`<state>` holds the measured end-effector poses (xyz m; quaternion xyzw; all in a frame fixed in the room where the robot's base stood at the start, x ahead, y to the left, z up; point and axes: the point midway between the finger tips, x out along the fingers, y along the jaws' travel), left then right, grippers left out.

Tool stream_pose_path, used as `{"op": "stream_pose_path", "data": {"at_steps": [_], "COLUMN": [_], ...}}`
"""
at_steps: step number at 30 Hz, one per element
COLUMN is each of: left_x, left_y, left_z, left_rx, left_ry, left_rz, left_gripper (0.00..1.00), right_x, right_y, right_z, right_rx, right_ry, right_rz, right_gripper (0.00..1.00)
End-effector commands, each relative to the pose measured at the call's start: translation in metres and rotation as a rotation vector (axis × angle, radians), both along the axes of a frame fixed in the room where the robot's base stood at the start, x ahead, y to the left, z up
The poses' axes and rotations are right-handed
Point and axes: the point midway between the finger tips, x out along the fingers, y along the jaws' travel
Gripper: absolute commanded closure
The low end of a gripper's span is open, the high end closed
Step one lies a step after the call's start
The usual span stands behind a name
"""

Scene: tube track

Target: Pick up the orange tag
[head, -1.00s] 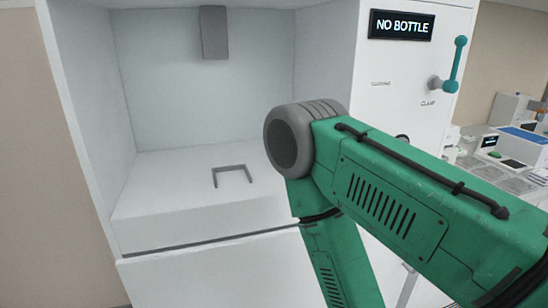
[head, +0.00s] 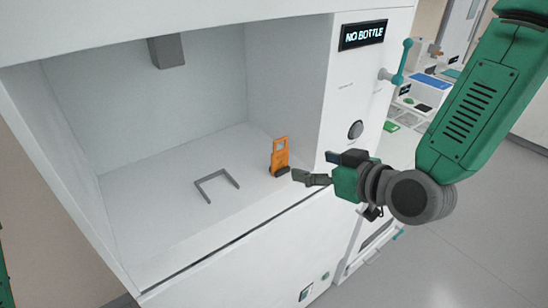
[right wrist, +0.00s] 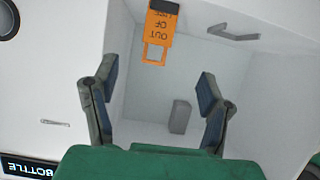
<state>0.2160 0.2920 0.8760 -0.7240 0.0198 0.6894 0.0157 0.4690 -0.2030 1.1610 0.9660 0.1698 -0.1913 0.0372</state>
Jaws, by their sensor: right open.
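The orange tag (head: 280,152) stands upright in a small dark holder at the right front of the cabinet's shelf. In the right wrist view the tag (right wrist: 160,27) appears upside down at the top, with dark lettering partly cut off and an open loop at its end. My right gripper (head: 313,168) is just right of the tag at the cabinet's front edge, open and empty. In the right wrist view its two fingers (right wrist: 158,80) are spread apart, and the tag shows beyond them, not between the pads. My left gripper is not in view.
A grey U-shaped bracket (head: 216,184) lies on the shelf left of the tag. A grey block (head: 166,51) hangs from above.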

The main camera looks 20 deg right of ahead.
Motion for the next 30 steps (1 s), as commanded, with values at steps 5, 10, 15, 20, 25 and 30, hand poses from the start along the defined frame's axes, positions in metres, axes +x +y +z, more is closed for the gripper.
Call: {"op": "stream_pose_path", "data": {"at_steps": [5,10,15,20,25,30], "left_x": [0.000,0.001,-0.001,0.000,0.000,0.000], "left_y": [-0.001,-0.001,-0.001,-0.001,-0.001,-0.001], "left_z": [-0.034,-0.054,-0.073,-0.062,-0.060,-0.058], "left_rx": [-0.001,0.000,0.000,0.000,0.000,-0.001], "left_ry": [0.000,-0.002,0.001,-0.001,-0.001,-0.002], "left_rz": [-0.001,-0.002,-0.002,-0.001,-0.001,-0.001], "left_gripper": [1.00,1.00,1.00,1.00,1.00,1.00], "right_x": [0.009,0.015,0.020,0.046,0.063,0.072], "right_y": [0.005,0.015,0.020,0.026,0.028,0.033], "right_z": [-0.010,-0.011,-0.012,-0.020,-0.029,-0.032], "right_rx": [-0.003,-0.011,-0.010,-0.007,-0.004,-0.005], "right_ry": [-0.002,-0.002,0.000,0.005,0.005,0.005], "right_rz": [-0.002,0.000,0.001,0.000,-0.002,-0.001], "right_gripper": [0.33,0.33,0.33,0.33,0.33,0.33]}}
